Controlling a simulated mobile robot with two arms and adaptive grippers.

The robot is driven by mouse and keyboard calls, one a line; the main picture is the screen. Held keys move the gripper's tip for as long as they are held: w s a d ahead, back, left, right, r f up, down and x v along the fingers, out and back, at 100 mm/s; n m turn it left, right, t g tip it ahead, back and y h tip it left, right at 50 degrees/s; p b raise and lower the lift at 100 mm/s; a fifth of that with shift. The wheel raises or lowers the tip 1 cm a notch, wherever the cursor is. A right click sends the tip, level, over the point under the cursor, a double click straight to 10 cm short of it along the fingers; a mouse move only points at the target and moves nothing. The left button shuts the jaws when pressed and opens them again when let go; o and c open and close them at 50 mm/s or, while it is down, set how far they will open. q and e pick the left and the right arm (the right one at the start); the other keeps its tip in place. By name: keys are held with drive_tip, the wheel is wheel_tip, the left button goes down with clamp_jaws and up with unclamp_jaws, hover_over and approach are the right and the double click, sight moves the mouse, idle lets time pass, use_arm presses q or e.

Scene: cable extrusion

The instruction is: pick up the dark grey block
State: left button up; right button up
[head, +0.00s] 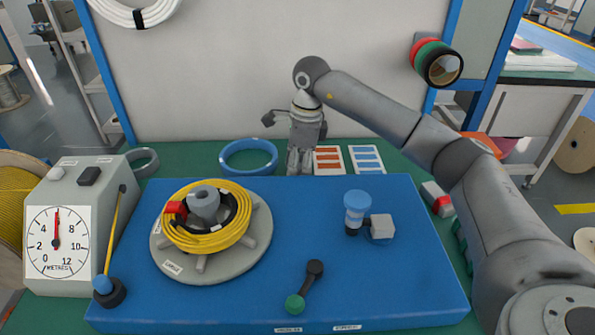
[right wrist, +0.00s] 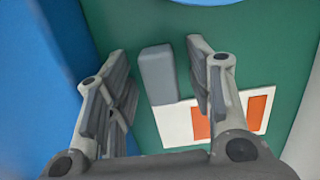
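A dark grey block (right wrist: 157,78) lies on the green table top in the right wrist view, beside a white card with orange patches. My right gripper (right wrist: 160,60) is open, its two fingers apart on either side of the block in that view. I see no clear contact, and the height between fingers and block is hard to tell. In the head view the right gripper (head: 300,162) points down behind the blue mat, and I cannot make out the block there. My left gripper is not in view.
A blue ring (head: 249,157) lies left of the gripper. Cards (head: 366,159) lie to its right.

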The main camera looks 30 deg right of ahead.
drive_tip(key=c, duration=0.9)
drive_tip(key=shift+r, duration=0.1)
drive_tip(key=shift+r, duration=0.5)
wheel_tip(320, 180, up, 2)
drive_tip(key=shift+r, duration=0.2)
drive_tip(key=s+r, duration=0.1)
drive_tip(key=r, duration=0.1)
drive_tip(key=s+a+r, duration=0.1)
drive_tip(key=s+r, duration=0.1)
drive_tip(key=s+a+r+p, duration=0.1)
drive_tip(key=s+r, duration=0.1)
drive_tip(key=shift+a, duration=0.2)
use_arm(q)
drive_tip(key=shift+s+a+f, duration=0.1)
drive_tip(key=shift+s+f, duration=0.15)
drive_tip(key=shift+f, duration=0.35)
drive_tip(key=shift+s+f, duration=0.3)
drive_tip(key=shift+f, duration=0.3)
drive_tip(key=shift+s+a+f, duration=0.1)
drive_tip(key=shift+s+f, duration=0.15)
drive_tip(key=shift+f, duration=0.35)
use_arm(e)
drive_tip(key=shift+s+a+r, duration=0.6)
drive_tip(key=shift+s, duration=0.65)
drive_tip(key=shift+s+a+r, duration=0.55)
drive_tip(key=shift+s+a, duration=0.1)
drive_tip(key=shift+s, duration=0.6)
drive_tip(key=shift+s+a+r, duration=0.6)
drive_tip(key=shift+s, duration=0.65)
